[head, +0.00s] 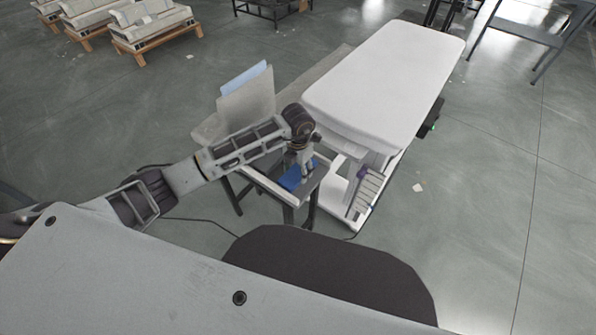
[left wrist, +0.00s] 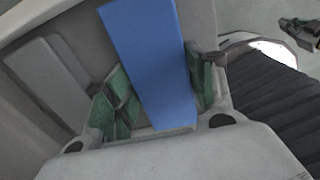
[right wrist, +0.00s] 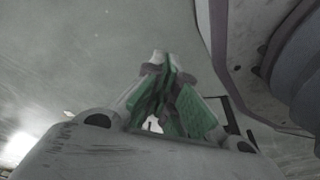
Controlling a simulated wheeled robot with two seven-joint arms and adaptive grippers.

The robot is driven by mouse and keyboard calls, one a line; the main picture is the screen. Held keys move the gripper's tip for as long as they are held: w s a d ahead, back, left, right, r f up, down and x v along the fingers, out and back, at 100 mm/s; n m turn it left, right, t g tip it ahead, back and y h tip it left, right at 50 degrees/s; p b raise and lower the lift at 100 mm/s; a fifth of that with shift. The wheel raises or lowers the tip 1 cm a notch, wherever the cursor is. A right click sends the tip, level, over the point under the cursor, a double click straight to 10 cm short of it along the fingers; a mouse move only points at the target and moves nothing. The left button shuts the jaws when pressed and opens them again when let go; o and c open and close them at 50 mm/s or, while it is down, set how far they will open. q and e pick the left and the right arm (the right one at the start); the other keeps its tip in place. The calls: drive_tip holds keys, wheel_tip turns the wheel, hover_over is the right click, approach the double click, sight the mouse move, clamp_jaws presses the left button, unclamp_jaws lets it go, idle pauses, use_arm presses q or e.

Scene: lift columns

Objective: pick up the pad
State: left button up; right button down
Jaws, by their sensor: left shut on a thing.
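The blue pad (head: 291,178) is at a small dark table (head: 263,181) in the middle of the head view. My left gripper (head: 306,172) points down at it. In the left wrist view the blue pad (left wrist: 152,62) stands between the green-lined fingers, and the left gripper (left wrist: 158,98) is shut on it. I cannot tell whether the pad still touches the table. My right gripper (right wrist: 166,65) shows only in the right wrist view; its green-lined fingers come together at the tips, with nothing seen between them.
A long white padded bed (head: 390,80) stands right of the small table. An upright grey-beige panel (head: 246,104) with a light blue sheet (head: 243,78) behind it stands at the table's back left. Open floor lies at right.

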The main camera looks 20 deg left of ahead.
sight(298, 171)
use_arm(q)
drive_tip(key=shift+r, duration=0.15)
